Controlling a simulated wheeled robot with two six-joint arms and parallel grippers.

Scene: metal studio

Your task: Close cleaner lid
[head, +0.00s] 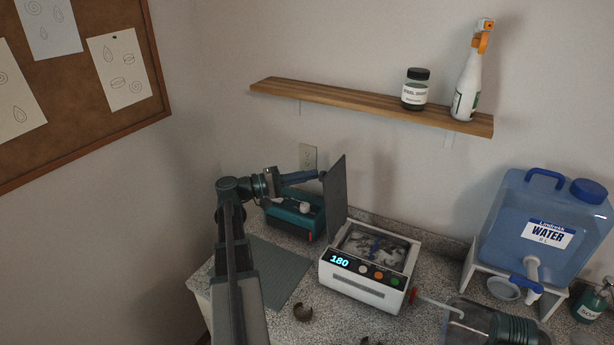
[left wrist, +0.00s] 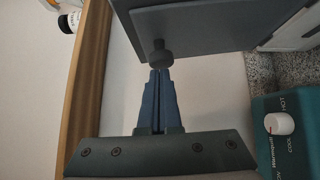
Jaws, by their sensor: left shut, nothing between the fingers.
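The cleaner (head: 365,288) is a white box with a lit "180" display and coloured buttons.
A teal box with a dial (head: 292,220) sits below my left gripper. A wooden shelf (head: 350,101) with a jar and spray bottle hangs above. A blue water jug (head: 545,215) stands right of the cleaner. A grey mat (head: 268,268) lies on the left.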

